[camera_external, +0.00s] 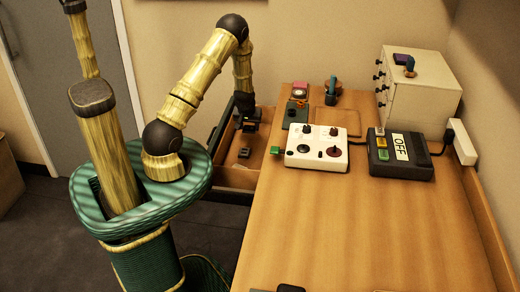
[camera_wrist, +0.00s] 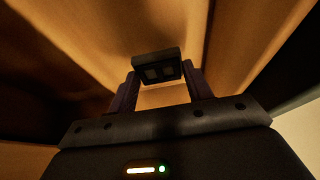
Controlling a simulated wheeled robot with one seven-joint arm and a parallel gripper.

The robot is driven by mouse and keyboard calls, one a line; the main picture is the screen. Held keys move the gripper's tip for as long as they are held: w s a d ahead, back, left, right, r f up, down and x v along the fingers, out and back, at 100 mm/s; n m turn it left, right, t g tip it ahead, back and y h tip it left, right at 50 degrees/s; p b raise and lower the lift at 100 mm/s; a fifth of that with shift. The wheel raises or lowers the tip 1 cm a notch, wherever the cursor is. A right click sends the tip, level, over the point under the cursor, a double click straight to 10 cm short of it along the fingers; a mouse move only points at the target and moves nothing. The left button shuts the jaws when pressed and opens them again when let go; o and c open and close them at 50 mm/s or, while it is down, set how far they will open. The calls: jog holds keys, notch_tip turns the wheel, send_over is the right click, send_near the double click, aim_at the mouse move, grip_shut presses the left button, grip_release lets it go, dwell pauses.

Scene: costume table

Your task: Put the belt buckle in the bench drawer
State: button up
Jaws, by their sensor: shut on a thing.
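My gripper (camera_external: 248,127) points down over the open bench drawer (camera_external: 228,174) at the table's left side. In the wrist view, my gripper (camera_wrist: 160,82) is shut on a small dark rectangular piece, the belt buckle (camera_wrist: 157,66), which spans the fingertips. The light wood inside the drawer shows below it. In the camera_external view, a small dark shape (camera_external: 244,153) shows in the drawer beneath the fingers; I cannot tell whether it is a separate thing or a shadow. The buckle is hard to make out there.
A white drawer cabinet (camera_external: 420,92) stands at the back right. The table's front is mostly clear.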

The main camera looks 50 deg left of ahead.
aim_at(249, 130)
jog(key=shift+f, duration=1.75)
jog(key=shift+f, duration=0.1)
jog(key=shift+f, duration=0.1)
jog(key=o, duration=1)
jog(key=v, duration=1.2)
jog(key=shift+r, duration=0.2)
